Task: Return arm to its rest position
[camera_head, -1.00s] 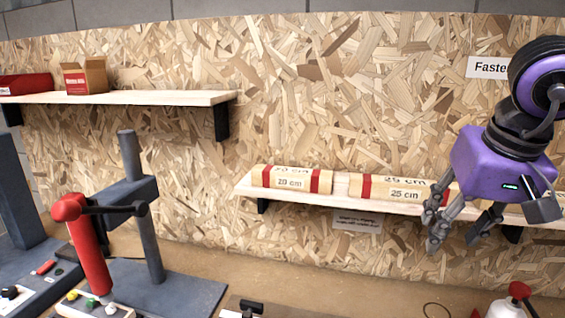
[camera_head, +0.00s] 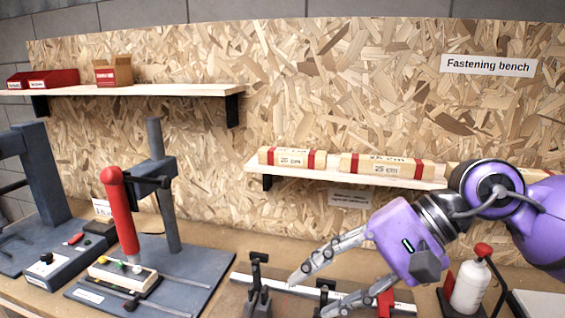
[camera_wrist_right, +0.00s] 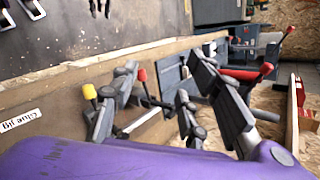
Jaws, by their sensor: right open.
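My right gripper (camera_head: 310,294) is purple with grey jointed fingers. Its arm comes in from the right in the head view, and the fingers point left and down, low over the bench. The fingers are spread with nothing between them. They also show in the right wrist view (camera_wrist_right: 158,100), spread above the bench edge. They overlap the dark clamps in the head view, and I cannot tell whether they touch. My left gripper is in neither view.
A white bottle with a red cap (camera_head: 468,286) stands close below my right arm. Wooden blocks (camera_head: 386,166) lie on the right shelf (camera_head: 330,179). A drill-press-like stand with a red handle (camera_head: 121,215) is at left. Dark clamps (camera_head: 258,285) sit on the bench.

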